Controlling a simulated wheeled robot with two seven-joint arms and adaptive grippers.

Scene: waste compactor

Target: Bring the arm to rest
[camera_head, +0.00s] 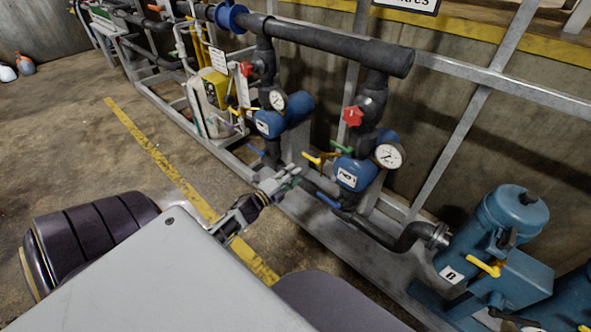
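My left gripper (285,178) reaches out beyond the grey front of my own body, low near the pipe frame. Its pale fingers point to the upper right, toward the lower pipework between the two blue pumps. The fingers are small here, and I cannot tell whether they are apart or together. I see nothing clearly held in them. My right gripper is not in view.
Two blue pumps (268,122) (350,172) with gauges and red valve knobs stand on a grey metal frame (325,230). Blue canisters (512,222) stand at the right. A thick dark pipe (330,45) runs overhead. Concrete floor (75,150) with a yellow line is clear at the left.

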